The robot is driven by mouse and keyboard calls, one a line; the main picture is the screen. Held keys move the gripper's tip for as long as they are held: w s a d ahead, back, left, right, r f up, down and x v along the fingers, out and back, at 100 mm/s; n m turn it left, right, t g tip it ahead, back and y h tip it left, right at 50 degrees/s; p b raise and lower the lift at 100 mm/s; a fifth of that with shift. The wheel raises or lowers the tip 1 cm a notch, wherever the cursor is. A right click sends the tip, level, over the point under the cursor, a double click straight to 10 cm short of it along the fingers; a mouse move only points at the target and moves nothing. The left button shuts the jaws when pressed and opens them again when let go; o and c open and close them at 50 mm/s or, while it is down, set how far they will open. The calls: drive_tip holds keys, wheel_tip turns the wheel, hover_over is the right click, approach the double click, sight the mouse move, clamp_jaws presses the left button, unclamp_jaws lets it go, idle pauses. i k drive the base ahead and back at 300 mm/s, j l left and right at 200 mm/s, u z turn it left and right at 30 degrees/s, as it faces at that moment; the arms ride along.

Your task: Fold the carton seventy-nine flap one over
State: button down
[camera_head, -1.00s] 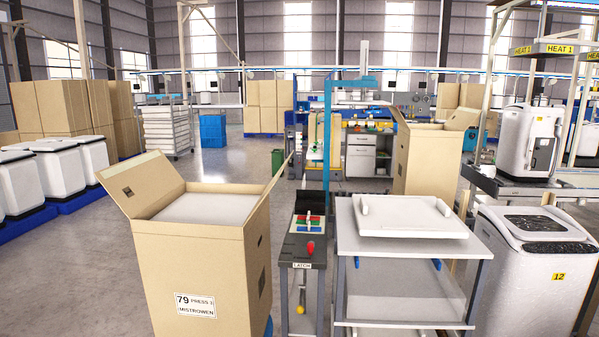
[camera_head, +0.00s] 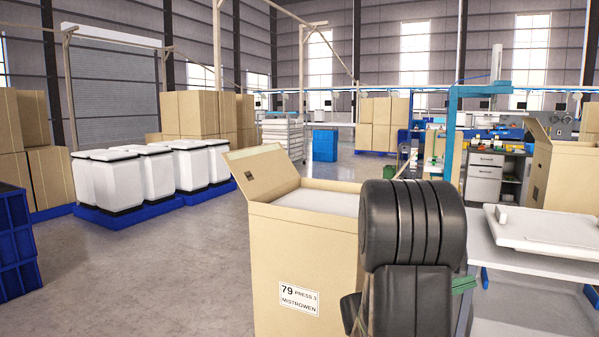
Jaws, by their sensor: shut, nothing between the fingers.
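Carton seventy-nine (camera_head: 300,255) is a tall tan box with a label reading "79 PRESS 3 MISTROWEN" on its front. Its left flap (camera_head: 262,172) stands up and tilts outward. A white flat-topped item (camera_head: 318,201) fills the carton's opening.
A table (camera_head: 535,310) with a white panel (camera_head: 545,232) stands at the right. Another open carton (camera_head: 565,175) is behind it. White bins (camera_head: 150,180) on blue pallets and blue crates (camera_head: 15,245) are at the left. The floor (camera_head: 150,275) left of the carton is clear.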

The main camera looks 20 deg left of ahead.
sight(260, 170)
drive_tip(key=i+j+u, duration=0.35)
drive_tip(key=i+j, duration=0.35)
drive_tip(key=j, duration=0.5)
drive_tip(key=i+j+u, duration=0.35)
drive_tip(key=i+j, duration=0.45)
drive_tip(key=j, duration=0.15)
drive_tip(key=i+j+u, duration=0.4)
drive_tip(key=i+j, duration=0.35)
drive_tip(key=i, duration=0.2)
